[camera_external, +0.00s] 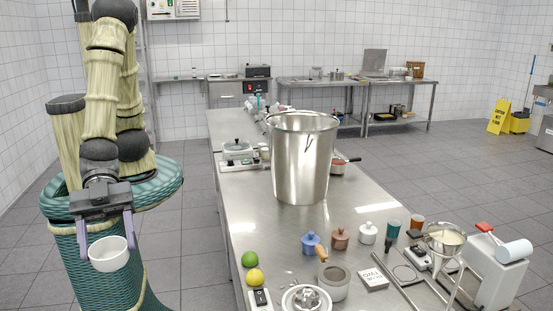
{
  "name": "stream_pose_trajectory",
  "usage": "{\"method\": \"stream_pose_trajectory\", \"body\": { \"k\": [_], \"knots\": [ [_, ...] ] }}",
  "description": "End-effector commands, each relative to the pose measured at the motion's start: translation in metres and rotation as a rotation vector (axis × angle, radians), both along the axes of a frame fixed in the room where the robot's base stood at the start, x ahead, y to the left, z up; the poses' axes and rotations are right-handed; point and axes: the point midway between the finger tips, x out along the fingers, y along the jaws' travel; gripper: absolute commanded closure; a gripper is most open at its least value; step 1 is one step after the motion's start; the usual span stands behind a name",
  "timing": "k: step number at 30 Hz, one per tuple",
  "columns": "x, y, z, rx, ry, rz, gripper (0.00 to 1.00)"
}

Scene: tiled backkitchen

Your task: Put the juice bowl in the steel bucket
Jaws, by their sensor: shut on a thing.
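The juice bowl (108,261) is a small white bowl, held roughly upright in the air at the lower left, off the left side of the table. My gripper (107,247) points down and is shut on it, with a purple finger on each side of the bowl. Its contents cannot be made out. The steel bucket (300,165) is a tall, shiny, open-topped vessel standing upright on the steel table, well to the right of my gripper. Its rim is higher in the picture than the bowl, and its inner floor is hidden.
The steel table (232,200) holds a green lime (250,259), a yellow lemon (255,277), small lidded pots (311,242), a grey mortar (334,284) and a funnel stand (444,240). A scale with a pot (237,155) stands left of the bucket. The tabletop before the bucket is largely clear.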

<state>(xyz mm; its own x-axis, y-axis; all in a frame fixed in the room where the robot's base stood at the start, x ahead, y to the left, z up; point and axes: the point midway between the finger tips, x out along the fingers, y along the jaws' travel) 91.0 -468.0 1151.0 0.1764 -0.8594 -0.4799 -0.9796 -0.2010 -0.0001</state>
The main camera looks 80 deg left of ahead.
Motion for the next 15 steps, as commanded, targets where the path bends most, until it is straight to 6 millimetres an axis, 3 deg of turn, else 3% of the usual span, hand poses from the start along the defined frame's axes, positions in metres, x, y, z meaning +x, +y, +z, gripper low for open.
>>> {"method": "stream_pose_trajectory", "body": {
  "k": [8, 15],
  "knots": [
    [0.077, 0.021, -0.031, -0.005, -0.002, 0.242, 0.66],
    [0.153, 0.062, -0.057, -0.004, -0.002, 0.516, 0.66]
  ]
}}
